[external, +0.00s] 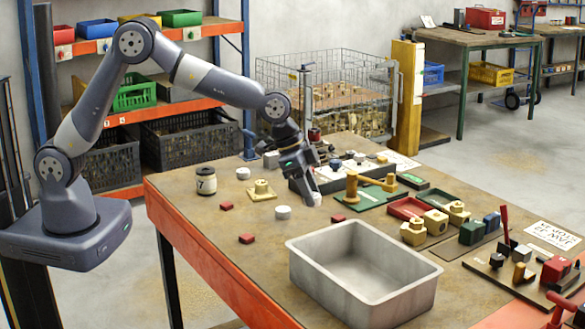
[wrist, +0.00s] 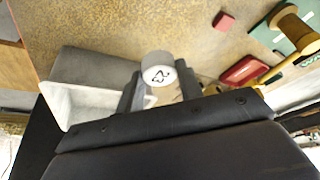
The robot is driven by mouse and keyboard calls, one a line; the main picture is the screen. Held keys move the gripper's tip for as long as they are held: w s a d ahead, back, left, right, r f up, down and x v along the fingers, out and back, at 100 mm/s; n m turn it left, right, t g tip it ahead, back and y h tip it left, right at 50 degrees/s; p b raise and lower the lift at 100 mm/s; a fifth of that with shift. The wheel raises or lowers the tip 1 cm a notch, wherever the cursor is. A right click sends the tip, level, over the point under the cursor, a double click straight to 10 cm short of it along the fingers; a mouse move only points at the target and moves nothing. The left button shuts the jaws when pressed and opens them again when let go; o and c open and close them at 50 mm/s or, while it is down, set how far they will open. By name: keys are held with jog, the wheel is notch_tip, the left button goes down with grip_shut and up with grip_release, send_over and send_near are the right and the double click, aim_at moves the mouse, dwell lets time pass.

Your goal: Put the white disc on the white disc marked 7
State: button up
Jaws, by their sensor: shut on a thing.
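My gripper (external: 308,184) is over the middle of the table, pointing down. It is shut on a white disc (external: 313,199), which also shows between the fingers in the wrist view (wrist: 157,69), its face marked with what looks like 23. Two other white discs are on the table in the external view: one (external: 283,212) left of and below my gripper, and one (external: 243,173) farther left near the jar. Their markings are too small to read, so I cannot tell which is marked 7. Neither shows in the wrist view.
A grey open bin (external: 410,283) stands at the table's front. Small red blocks (external: 246,239) lie around the discs. Trays and brass parts crowd the right; the left front is mostly clear.

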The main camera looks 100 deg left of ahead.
jog(key=r+b, duration=0.2)
jog(key=b, duration=0.2)
send_over(287, 209)
jog(key=s, duration=0.2)
notch_tip(287, 209, down, 5)
jog(key=shift+w+d+f, duration=0.1)
jog(key=shift+w+f, duration=0.05)
jog(key=shift+f+p, duration=0.3)
jog(key=shift+f, duration=1.8)
jog(key=shift+f, duration=0.25)
jog(key=o, duration=1)
jog(key=shift+r, duration=0.1)
jog(key=shift+r, duration=0.1)
jog(key=shift+r, duration=0.25)
jog(key=v, duration=1.1)
jog(key=shift+s+d+r+b, duration=0.1)
jog(key=shift+s+r+b, duration=0.15)
jog(key=shift+b, duration=0.15)
